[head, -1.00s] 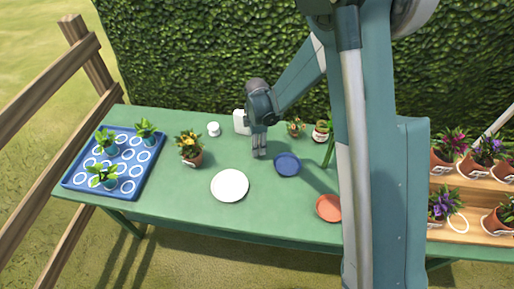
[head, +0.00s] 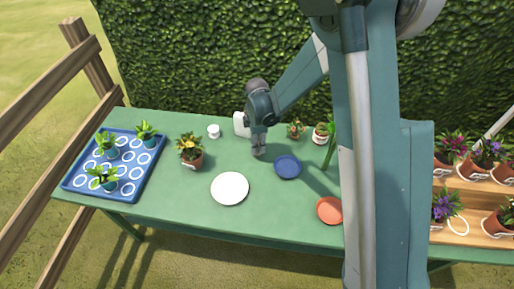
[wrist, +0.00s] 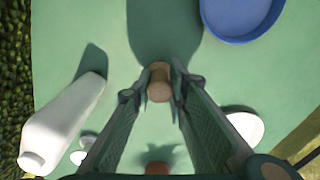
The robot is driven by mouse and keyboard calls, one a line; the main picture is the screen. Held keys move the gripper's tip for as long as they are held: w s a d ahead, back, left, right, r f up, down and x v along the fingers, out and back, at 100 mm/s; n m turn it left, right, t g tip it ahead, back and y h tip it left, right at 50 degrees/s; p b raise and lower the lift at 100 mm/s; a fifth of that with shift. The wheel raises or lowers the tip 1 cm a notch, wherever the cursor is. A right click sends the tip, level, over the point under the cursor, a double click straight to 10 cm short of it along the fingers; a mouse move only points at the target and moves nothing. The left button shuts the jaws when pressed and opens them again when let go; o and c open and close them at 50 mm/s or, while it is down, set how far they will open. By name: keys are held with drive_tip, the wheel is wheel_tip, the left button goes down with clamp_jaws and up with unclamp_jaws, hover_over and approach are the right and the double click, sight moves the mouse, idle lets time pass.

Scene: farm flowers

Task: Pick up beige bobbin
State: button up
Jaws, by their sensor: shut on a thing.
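The beige bobbin (wrist: 159,84) shows in the wrist view between the tips of my gripper (wrist: 160,88). It is small and round, seen end-on, and both fingers touch its sides. My gripper is shut on it. In the head view my gripper (head: 258,152) points down at the middle of the green table, and the bobbin is hidden there. I cannot tell whether the bobbin is on the table or just above it.
A white bottle (wrist: 62,122) stands behind my gripper. A blue saucer (head: 287,167) is close on its right and a white plate (head: 230,188) in front. A potted plant (head: 190,150) and a blue tray (head: 152,165) are left, an orange saucer (head: 329,210) right.

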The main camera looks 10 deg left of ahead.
wheel_tip(320, 180, up, 9)
drive_tip(key=shift+r+p, duration=0.1)
drive_tip(key=shift+p, duration=0.55)
